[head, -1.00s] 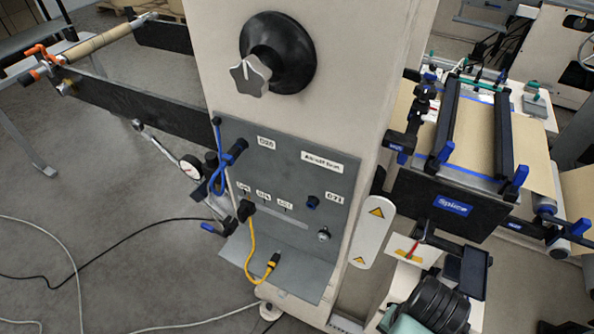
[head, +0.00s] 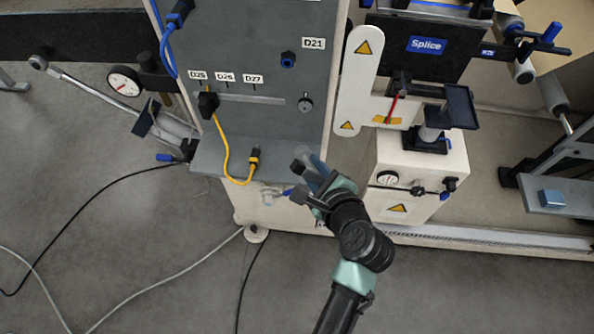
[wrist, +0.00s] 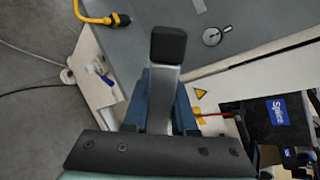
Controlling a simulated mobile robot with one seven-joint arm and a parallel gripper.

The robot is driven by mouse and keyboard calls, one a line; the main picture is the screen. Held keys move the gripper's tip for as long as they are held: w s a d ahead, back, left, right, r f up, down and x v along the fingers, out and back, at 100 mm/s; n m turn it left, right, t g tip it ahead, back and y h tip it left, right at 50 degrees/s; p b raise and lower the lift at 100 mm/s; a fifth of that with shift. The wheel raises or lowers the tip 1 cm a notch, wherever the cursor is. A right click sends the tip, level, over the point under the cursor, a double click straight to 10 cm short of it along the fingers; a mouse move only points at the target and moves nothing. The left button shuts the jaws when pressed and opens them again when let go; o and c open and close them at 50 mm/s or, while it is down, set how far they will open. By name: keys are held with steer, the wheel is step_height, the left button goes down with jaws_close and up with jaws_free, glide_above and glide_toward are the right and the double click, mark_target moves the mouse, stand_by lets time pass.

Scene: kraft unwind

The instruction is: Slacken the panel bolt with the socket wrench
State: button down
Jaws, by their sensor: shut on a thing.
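The grey panel (head: 235,70) faces me with a metal bolt (head: 305,102) near its right edge, below label D21. In the wrist view the bolt (wrist: 212,37) shows as a round metal disc with a dark centre, right of the tool. My gripper (head: 312,178) is below the bolt and apart from it, near the panel's lower right corner. Its blue fingers (wrist: 160,100) are shut on a grey tool with a black square end (wrist: 168,45), apparently the socket wrench. The fingers hide part of the tool, and its socket is not clearly seen.
A yellow cable (head: 222,150) runs down to the panel's lower ledge, left of my gripper. A white warning plate (head: 360,70) stands right of the panel. A white box with a gauge (head: 420,175) is right of my arm. Dark cables lie on the floor.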

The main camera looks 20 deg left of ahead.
mark_target(300, 148)
steer(key=m+t+b, duration=0.1)
steer(key=a+m+t+b, duration=0.1)
steer(key=t, duration=0.1)
steer(key=shift+a+f+h, duration=0.2)
steer(key=shift+a+h, duration=0.1)
steer(key=shift+h, duration=0.1)
steer(key=m+t+b, duration=0.1)
steer(key=s+r+m+t+h+b, duration=0.1)
steer(key=t+b, duration=0.1)
steer(key=a+r+m+t+h+b, duration=0.1)
steer(key=t+b, duration=0.1)
steer(key=shift+s+a+r, duration=0.1)
steer(key=shift+s+r, duration=0.05)
steer(key=shift+r, duration=0.4)
steer(key=shift+x, duration=2.4)
steer(key=shift+s+r+p, duration=0.1)
steer(key=shift+r+p, duration=0.05)
steer(key=shift+p, duration=0.4)
steer(key=shift+p+x, duration=0.85)
steer(key=shift+p, duration=0.8)
stand_by(0.3)
